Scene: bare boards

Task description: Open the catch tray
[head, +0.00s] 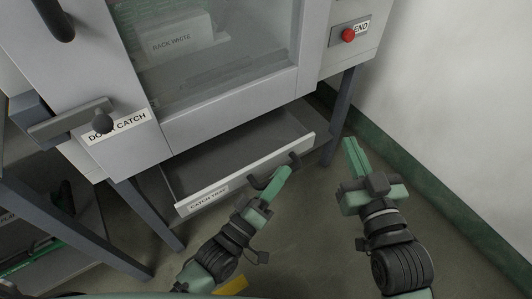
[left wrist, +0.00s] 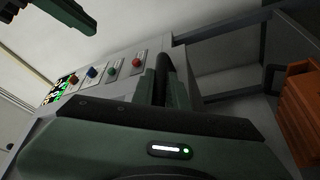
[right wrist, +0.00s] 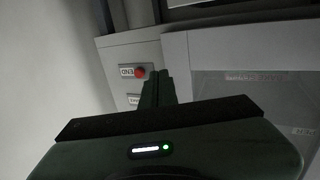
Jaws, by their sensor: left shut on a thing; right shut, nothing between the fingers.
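The catch tray (head: 230,182) is a drawer with a pale front and dark inside, low under the grey cabinet. It stands pulled out, its empty-looking inside showing from above. My left gripper (head: 279,176) is shut on the tray's dark handle (head: 262,182), at the right part of the front. In the left wrist view the left fingers (left wrist: 158,88) close around a dark bar. My right gripper (head: 350,147) is shut and empty, to the right of the tray and apart from it. Its closed fingers (right wrist: 157,88) also show in the right wrist view.
The cabinet has a glass window (head: 225,65), a red END button (head: 348,35) and a door catch (head: 102,122). Cabinet legs (head: 342,105) stand beside the tray. A white wall (head: 455,80) is at the right. An orange stack (left wrist: 300,115) shows in the left wrist view.

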